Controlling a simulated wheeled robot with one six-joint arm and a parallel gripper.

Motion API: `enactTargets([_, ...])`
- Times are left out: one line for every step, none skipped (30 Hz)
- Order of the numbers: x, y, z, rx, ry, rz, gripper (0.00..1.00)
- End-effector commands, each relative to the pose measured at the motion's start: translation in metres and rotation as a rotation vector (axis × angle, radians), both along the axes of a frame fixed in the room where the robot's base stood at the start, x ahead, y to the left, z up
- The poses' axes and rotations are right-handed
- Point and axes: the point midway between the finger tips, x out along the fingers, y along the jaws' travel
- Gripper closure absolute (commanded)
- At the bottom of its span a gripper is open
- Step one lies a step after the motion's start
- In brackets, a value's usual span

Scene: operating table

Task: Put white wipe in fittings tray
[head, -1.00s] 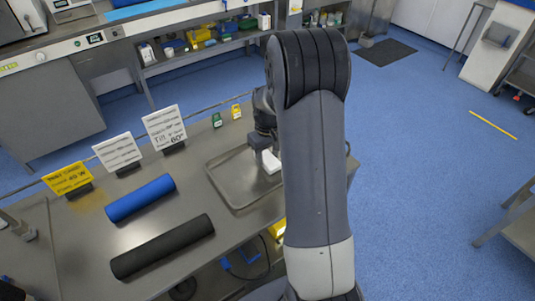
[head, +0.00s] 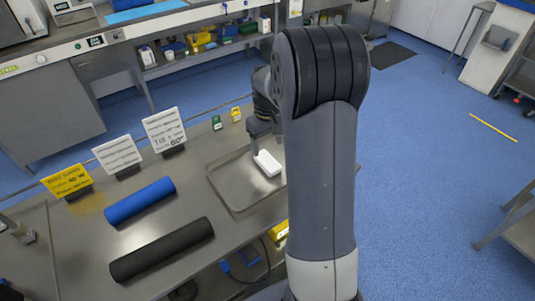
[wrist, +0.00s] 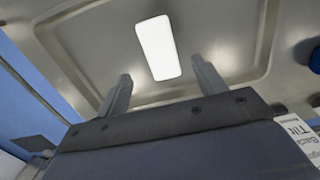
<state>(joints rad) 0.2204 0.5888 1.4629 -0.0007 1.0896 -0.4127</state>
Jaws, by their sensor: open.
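The white wipe (head: 267,163) is a small white block lying in the metal fittings tray (head: 223,194), towards its back right part. In the wrist view the wipe (wrist: 158,48) lies on the tray floor (wrist: 98,50) beyond my fingertips. My gripper (wrist: 160,85) is open and empty, its two fingers apart with a clear gap to the wipe. In the head view my gripper (head: 265,138) is just above and behind the wipe. My arm hides the right part of the tray.
A blue roll (head: 140,201) and a black roll (head: 162,248) lie on the table left of the tray. Two white signs and a yellow sign (head: 67,181) stand along the back edge. Small green (head: 217,123) and yellow (head: 236,114) items stand behind the tray.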

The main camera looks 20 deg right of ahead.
Motion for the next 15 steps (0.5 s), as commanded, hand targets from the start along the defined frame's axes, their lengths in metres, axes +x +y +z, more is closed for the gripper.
enactTargets([0.001, 0.0, 0.012, -0.001, -0.005, 0.0, 0.34])
enactTargets([0.001, 0.0, 0.018, -0.001, -0.005, 0.0, 0.34])
enactTargets([0.001, 0.0, 0.025, -0.001, -0.004, 0.0, 0.34])
enactTargets([0.001, 0.0, 0.031, -0.001, -0.004, 0.0, 0.34])
enactTargets([0.001, 0.0, 0.035, -0.001, -0.004, 0.0, 0.34])
enactTargets([0.001, 0.0, 0.041, 0.0, -0.003, 0.0, 0.34])
enactTargets([0.001, 0.0, 0.044, -0.001, -0.002, 0.0, 0.34])
enactTargets([0.001, 0.0, 0.047, -0.001, -0.002, 0.0, 0.34])
enactTargets([0.001, 0.0, 0.051, -0.001, -0.002, 0.0, 0.34])
enactTargets([0.001, 0.0, 0.053, -0.001, -0.002, 0.0, 0.34])
enactTargets([0.0, 0.0, 0.054, 0.0, -0.001, 0.0, 0.34])
enactTargets([0.0, 0.0, 0.056, 0.0, -0.001, 0.0, 0.34])
enactTargets([0.0, 0.0, 0.056, 0.0, 0.0, 0.0, 0.34])
enactTargets([0.0, 0.0, 0.057, 0.0, 0.0, 0.0, 0.34])
enactTargets([0.0, 0.0, 0.057, 0.0, 0.0, 0.0, 0.34])
